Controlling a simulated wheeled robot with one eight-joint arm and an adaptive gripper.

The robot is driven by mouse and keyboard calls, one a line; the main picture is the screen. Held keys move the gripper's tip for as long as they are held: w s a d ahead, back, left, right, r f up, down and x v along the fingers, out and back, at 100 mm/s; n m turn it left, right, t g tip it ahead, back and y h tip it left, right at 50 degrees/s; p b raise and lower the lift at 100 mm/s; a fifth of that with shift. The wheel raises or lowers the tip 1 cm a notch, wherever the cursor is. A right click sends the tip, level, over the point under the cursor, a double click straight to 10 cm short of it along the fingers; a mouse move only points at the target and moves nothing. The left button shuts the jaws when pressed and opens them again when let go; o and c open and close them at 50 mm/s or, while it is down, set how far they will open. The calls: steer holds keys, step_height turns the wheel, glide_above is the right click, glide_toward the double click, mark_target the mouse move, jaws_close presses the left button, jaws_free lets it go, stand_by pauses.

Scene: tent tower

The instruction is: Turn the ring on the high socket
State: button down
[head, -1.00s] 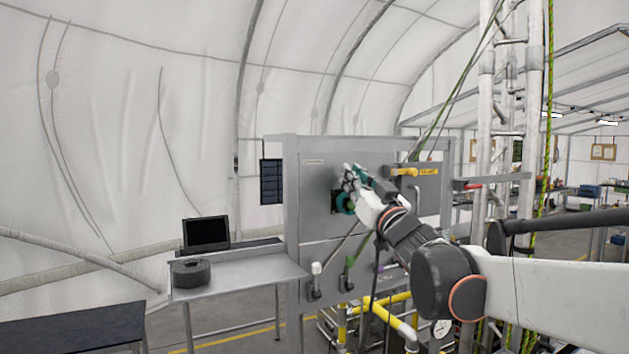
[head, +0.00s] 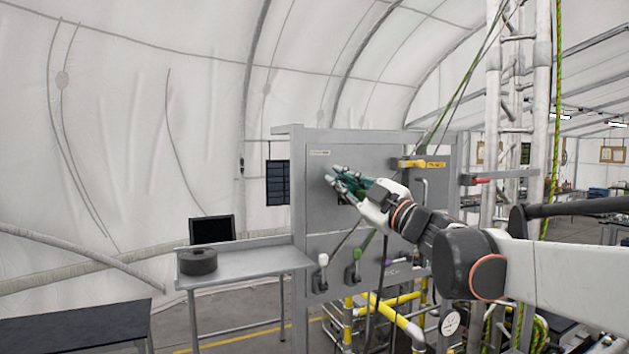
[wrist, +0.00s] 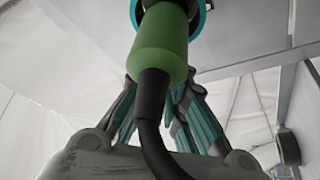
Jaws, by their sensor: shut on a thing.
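The green plug (wrist: 160,45) with its black cable (wrist: 152,100) fills the middle of the wrist view. Its far end meets the socket at the top, where part of the teal ring (wrist: 203,18) shows. My gripper (head: 331,175) is at the grey panel (head: 320,220) in the head view and covers the socket there. In the wrist view its teal-padded fingers (wrist: 160,105) come in from both sides and pass behind the plug. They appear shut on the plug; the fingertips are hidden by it. Whether they touch the ring cannot be seen.
A side table (head: 245,264) with a black roll (head: 197,261) stands left. Yellow pipes (head: 395,318) run below. A white truss (head: 493,95) rises right.

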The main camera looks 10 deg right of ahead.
steer(key=shift+s+a+f+n+g+y, duration=0.15)
steer(key=shift+f+n+g, duration=0.45)
steer(key=shift+n, duration=0.75)
steer(key=shift+a+f+n+g+y, duration=0.15)
steer(key=shift+f+n+g, duration=0.4)
steer(key=shift+n, duration=0.85)
steer(key=shift+s+a+f+n+g+y, duration=0.1)
steer(key=shift+a+f+n+g, duration=0.3)
steer(key=shift+n, duration=0.95)
steer(key=shift+d+f+g, duration=0.15)
steer(key=shift+f+g, duration=0.1)
steer(key=shift+f, duration=0.05)
steer(key=c, duration=1.6)
jaws_free()
steer(key=shift+c, duration=0.2)
steer(key=shift+r, duration=0.15)
steer(key=shift+r, duration=4.9)
